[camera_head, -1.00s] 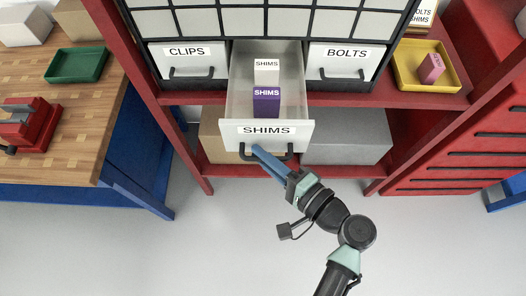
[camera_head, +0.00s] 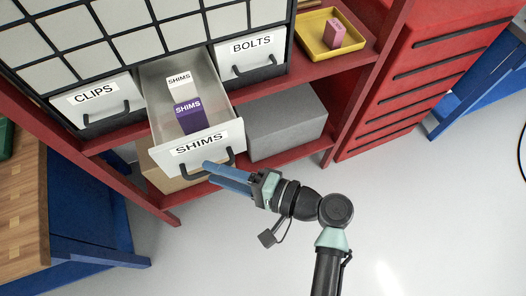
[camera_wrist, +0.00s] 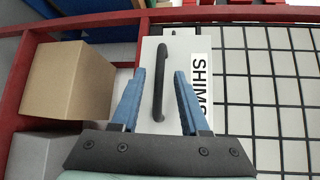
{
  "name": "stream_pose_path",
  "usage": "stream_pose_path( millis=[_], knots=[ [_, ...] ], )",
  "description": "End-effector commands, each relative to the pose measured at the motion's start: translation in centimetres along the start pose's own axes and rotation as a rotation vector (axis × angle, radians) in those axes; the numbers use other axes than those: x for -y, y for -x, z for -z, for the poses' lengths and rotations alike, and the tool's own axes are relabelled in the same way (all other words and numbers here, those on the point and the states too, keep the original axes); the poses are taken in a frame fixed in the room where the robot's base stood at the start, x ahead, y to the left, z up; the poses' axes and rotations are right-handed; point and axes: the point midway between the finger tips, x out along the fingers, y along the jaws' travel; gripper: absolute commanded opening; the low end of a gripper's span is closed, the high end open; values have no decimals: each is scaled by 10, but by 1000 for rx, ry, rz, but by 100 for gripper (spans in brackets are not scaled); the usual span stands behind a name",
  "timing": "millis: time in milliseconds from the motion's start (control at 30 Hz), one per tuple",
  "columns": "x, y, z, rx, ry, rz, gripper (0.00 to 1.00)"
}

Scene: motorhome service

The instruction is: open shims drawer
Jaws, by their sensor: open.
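The shims drawer (camera_head: 222,136) is pulled out of the cabinet, with a white box (camera_head: 179,80) and a purple box (camera_head: 188,114), both labelled SHIMS, inside. Its dark handle (camera_head: 222,168) is on the front below the label. My gripper (camera_head: 209,172) is at the handle. In the wrist view the two blue fingers of my gripper (camera_wrist: 159,82) are spread, one on each side of the handle (camera_wrist: 161,85). They look apart from it, though exact contact is hard to judge.
The clips drawer (camera_head: 102,105) and bolts drawer (camera_head: 250,58) are shut on either side. Below are a grey box (camera_head: 288,125) and a cardboard box (camera_wrist: 68,80). A yellow tray (camera_head: 318,48) holds a pink box (camera_head: 335,34). The floor in front is clear.

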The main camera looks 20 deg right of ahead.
Motion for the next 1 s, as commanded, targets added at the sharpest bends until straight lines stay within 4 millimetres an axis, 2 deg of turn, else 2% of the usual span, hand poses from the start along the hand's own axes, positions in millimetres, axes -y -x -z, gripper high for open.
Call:
stream_pose_path(
  millis=[200, 433, 633, 1000],
  knots=[
    [-3, 51, 2, -7, 0, 1, 45],
    [-1, 90, 1, -4, 0, 1, 45],
    [-1, 102, 0, -3, -1, 0, 45],
    [0, 102, 0, -2, -1, 0, 45]
  ],
)
